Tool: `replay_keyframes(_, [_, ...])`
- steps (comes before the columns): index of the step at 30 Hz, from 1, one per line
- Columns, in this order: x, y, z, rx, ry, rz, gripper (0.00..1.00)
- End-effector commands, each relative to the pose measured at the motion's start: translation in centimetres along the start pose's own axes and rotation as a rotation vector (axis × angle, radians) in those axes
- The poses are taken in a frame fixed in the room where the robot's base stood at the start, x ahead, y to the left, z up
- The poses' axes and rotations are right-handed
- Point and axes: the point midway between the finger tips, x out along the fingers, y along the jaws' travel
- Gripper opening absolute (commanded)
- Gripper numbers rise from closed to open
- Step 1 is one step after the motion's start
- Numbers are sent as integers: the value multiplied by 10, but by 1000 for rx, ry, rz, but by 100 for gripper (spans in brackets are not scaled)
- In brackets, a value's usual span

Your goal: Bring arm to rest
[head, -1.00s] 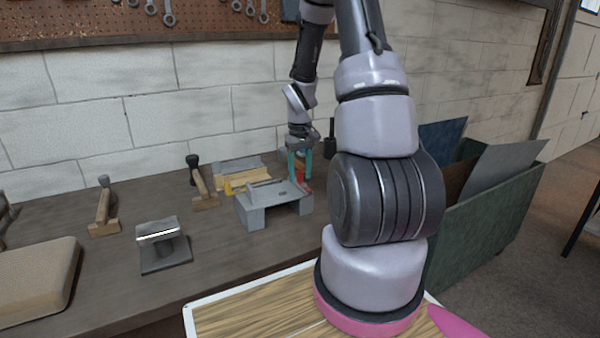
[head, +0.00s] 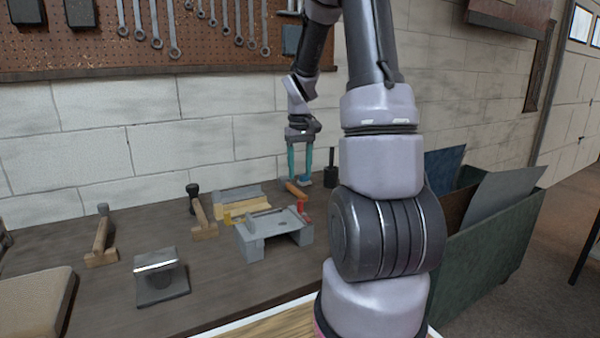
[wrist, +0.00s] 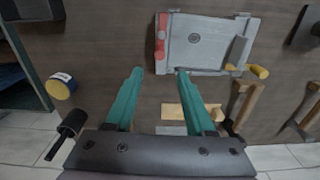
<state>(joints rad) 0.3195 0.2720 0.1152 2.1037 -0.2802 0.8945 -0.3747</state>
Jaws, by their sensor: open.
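My arm rises in front of the head view and bends over toward the back of the bench. My gripper (head: 300,180) points down above the back of the bench, with its two teal fingers apart.
Wooden-handled tools (head: 203,215) and a grey metal stand (head: 160,278) stand left on the bench (head: 215,275). A tan pad (head: 35,300) lies at the front left. A dark upright tool (head: 331,170) is right of the gripper. A green bin (head: 490,240) with sheets stands right. The wall (head: 150,130) is behind.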

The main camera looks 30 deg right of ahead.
Motion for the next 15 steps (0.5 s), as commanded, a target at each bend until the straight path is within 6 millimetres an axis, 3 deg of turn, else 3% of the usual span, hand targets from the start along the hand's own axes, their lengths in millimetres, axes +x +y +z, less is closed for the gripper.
replay_keyframes(10, [-5, -2, 1, 4, 9, 1, 55])
replay_keyframes(15, [-44, -20, 15, 41, 82, 3, 55])
